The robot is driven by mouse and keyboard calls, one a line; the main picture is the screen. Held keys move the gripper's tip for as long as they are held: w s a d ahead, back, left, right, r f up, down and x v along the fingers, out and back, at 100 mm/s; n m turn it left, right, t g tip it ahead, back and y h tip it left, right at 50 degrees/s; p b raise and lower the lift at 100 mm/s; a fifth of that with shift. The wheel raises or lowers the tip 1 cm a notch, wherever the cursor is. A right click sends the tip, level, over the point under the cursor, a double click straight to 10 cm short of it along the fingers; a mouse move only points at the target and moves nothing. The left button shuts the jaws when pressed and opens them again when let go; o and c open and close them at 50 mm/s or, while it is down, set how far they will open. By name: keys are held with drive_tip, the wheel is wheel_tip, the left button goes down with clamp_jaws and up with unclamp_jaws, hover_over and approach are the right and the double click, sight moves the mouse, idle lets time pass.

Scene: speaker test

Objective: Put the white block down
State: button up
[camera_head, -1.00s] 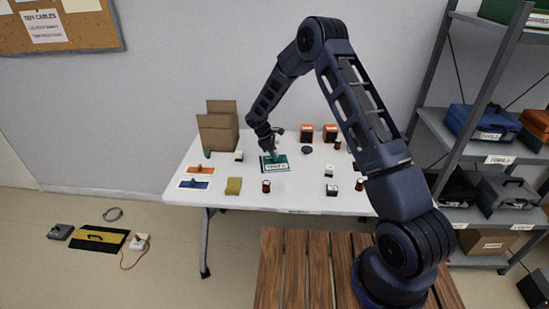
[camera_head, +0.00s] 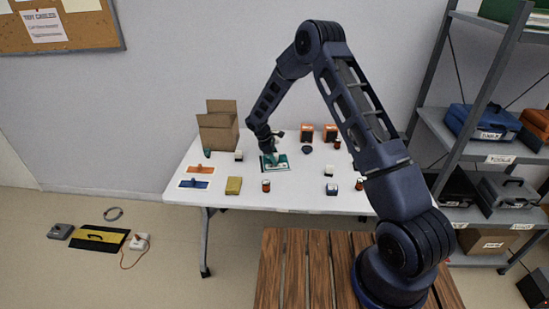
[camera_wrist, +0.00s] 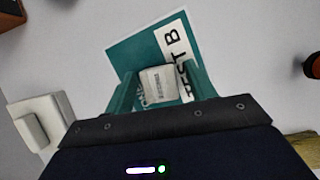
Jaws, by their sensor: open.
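The white block (camera_wrist: 158,85) shows in the wrist view between the two teal fingers of my gripper (camera_wrist: 160,78). The fingers are open, one on each side of it. The block appears to rest on the teal mat (camera_wrist: 130,52), which carries a white "TEST B" label (camera_wrist: 175,42). In the head view my gripper (camera_head: 271,155) is low over this mat (camera_head: 284,165) on the white table; the block is too small and covered to make out there. The fingers hide parts of the mat and label.
On the table, an open cardboard box (camera_head: 218,136) stands behind left. Several small items stand right. A shelf (camera_head: 470,150) is at right.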

drive_tip(key=v, duration=1.2)
drive_tip(key=s+d+r+m+t+y, duration=0.1)
drive_tip(key=s+d+r+m, duration=0.35)
drive_tip(key=d+r, duration=0.85)
drive_tip(key=s+d+r+m+y, duration=0.1)
drive_tip(key=s+d+r+m, duration=0.4)
drive_tip(key=d+r, duration=0.85)
drive_tip(key=s+d+r+m+t+y, duration=0.1)
drive_tip(key=s+d+r+m, duration=0.1)
drive_tip(key=s+d+r, duration=0.3)
drive_tip(key=s+d+r+m+t, duration=0.1)
drive_tip(key=s+d+r, duration=0.15)
drive_tip(key=s, duration=0.55)
drive_tip(key=s+d+m, duration=0.2)
drive_tip(key=s+d, duration=0.1)
drive_tip(key=s, duration=0.4)
drive_tip(key=s+d+f+m+t+y, duration=0.1)
drive_tip(key=s+d+m, duration=0.2)
drive_tip(key=s, duration=0.5)
drive_tip(key=shift+s+d+f+t, duration=0.2)
drive_tip(key=shift+s+d+t, duration=0.05)
drive_tip(key=shift+s+t, duration=0.05)
drive_tip(key=shift+m, duration=0.25)
idle(0.8)
